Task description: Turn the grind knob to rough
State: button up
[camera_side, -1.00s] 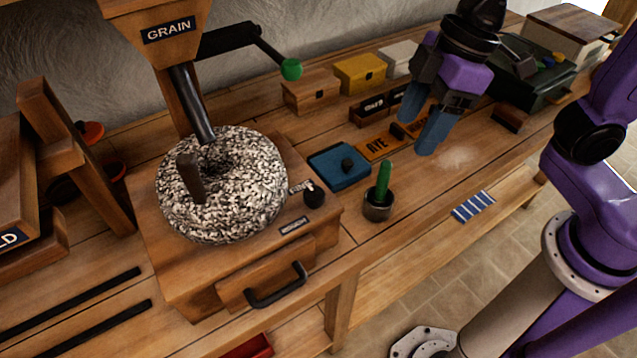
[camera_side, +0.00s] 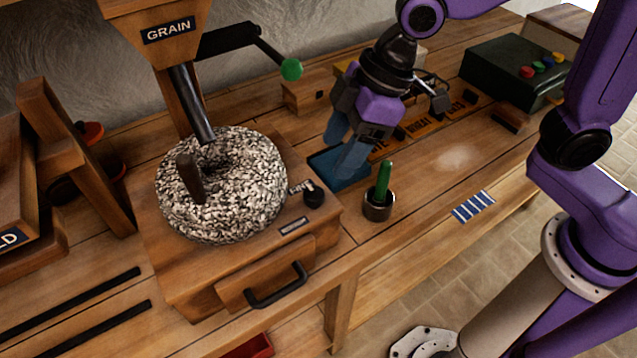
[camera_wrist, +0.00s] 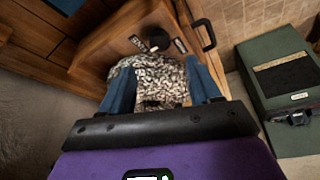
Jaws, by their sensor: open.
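The grind knob (camera_side: 314,196) is a small black knob on top of the wooden mill base (camera_side: 185,275), at its right front corner. In the wrist view the knob (camera_wrist: 158,41) shows beyond the speckled millstone (camera_wrist: 150,78), between the directions of my two fingers (camera_wrist: 163,80).
The millstone (camera_side: 245,205) stands left of the knob, under the grain hopper (camera_side: 150,32). A green-tipped crank (camera_side: 291,69) sticks out above. The front right bench is mostly clear.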

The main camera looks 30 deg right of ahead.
aim_at(315, 193)
jog(key=x, duration=0.9)
jog(key=c, duration=1)
